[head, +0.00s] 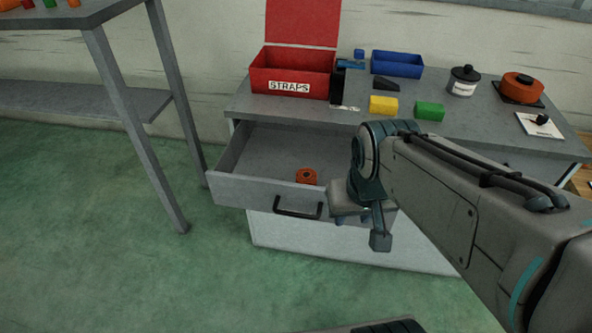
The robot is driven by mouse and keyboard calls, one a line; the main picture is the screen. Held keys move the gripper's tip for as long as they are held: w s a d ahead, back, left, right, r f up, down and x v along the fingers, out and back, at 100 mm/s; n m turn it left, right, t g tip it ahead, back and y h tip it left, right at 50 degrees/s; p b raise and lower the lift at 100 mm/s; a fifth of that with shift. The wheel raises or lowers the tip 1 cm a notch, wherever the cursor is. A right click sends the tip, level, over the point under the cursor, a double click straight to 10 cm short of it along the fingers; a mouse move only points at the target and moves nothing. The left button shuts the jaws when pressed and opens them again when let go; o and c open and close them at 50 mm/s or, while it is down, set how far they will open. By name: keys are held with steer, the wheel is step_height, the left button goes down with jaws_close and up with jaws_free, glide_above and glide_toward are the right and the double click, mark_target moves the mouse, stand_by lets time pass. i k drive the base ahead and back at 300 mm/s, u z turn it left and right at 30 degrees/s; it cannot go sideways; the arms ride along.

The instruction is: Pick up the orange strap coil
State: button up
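A small orange coil (306,176) with a dark centre lies in the open grey drawer (262,150), near its front panel. It looks like a strap coil. A larger orange round thing (522,86) sits on a dark plate on the worktop at the right. My gripper (379,240) hangs downward in front of the drawer's right part, to the right of the small coil and apart from it in the picture. Its fingers are seen from the side and partly overlap, so whether they are open is unclear. I see nothing held.
A red open-lidded box marked STRAPS (290,84) stands on the worktop (330,114). A blue tray (397,64), yellow block (384,106), green block (430,111) and lidded white jar (463,82) are there too. The drawer has a black handle (298,210).

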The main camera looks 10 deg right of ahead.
mark_target(308, 176)
steer(key=u, duration=1.25)
steer(key=i, duration=0.9)
steer(key=z, duration=2.9)
